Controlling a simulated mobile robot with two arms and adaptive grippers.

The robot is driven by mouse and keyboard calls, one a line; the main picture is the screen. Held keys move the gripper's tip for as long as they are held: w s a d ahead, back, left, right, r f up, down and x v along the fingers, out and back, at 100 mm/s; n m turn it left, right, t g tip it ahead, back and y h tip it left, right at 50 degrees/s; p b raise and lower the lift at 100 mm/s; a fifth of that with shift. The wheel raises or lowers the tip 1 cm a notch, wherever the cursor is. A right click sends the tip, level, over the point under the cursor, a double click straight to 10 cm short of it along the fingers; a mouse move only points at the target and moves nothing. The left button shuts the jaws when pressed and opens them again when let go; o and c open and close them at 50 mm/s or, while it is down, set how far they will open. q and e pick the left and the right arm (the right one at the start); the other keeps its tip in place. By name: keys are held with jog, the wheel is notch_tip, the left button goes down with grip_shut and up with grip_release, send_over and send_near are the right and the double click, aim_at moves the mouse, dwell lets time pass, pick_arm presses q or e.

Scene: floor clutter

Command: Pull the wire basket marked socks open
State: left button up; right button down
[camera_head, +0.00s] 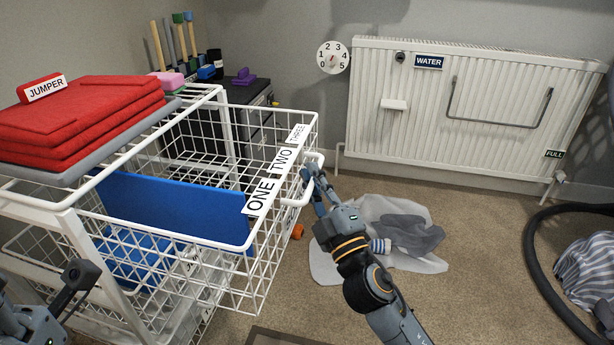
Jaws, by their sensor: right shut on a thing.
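A white wire basket (268,285) stands pulled out from the front of a white frame (72,225) on the left. Its front rim carries labels reading ONE (263,194), TWO and THREE. I see no label reading socks. A white loop handle (299,200) sticks out from the basket's front. My right gripper (312,172) is shut on this handle.
Folded red jumpers (90,112) lie on top of the frame. Grey and white cloths (400,232) lie on the carpet right of the basket. A black hose (540,270) curves at the far right. A radiator (470,100) is on the back wall.

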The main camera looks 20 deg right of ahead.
jog(key=shift+a+f, duration=0.1)
jog(key=c, duration=1.7)
grip_release()
jog(key=v, duration=1.2)
